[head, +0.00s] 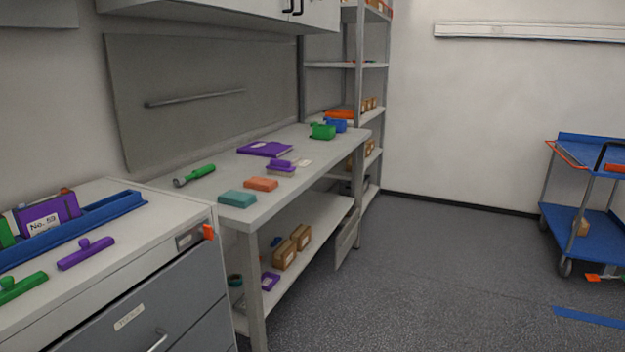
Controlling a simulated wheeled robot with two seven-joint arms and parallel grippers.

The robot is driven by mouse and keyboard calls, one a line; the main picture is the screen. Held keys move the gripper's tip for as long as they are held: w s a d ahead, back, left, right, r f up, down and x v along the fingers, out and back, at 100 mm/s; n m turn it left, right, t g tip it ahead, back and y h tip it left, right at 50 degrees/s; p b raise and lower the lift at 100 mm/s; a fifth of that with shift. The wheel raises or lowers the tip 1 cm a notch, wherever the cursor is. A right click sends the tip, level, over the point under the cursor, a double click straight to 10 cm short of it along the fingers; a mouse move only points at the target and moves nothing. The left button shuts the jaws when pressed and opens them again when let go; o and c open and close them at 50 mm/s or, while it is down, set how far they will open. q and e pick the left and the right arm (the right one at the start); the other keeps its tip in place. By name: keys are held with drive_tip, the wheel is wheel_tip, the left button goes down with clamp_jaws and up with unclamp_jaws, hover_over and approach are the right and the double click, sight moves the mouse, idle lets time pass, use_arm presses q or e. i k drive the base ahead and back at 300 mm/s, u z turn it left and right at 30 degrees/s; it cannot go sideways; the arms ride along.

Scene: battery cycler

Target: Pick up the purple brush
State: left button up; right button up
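A purple block-shaped item with a raised top (282,166) lies on the workbench, near its front edge; it may be the purple brush. A purple bar with a small knob (86,254) lies on the grey drawer cabinet at the left; it could also be a brush, and I cannot tell which is meant. Nothing is holding either one. Neither of my grippers is in view.
The workbench (225,168) also bears a purple folder (264,149), a green flashlight (194,176), orange (260,184) and teal (237,199) blocks, and green (322,131) and blue bins. A blue cart (590,225) stands at the right. The floor (440,270) between is clear.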

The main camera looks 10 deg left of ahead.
sight(279, 167)
drive_tip(key=z, duration=0.5)
drive_tip(key=i, duration=1.3)
drive_tip(key=z, duration=0.35)
drive_tip(key=i, duration=1.25)
drive_tip(key=u, duration=0.9)
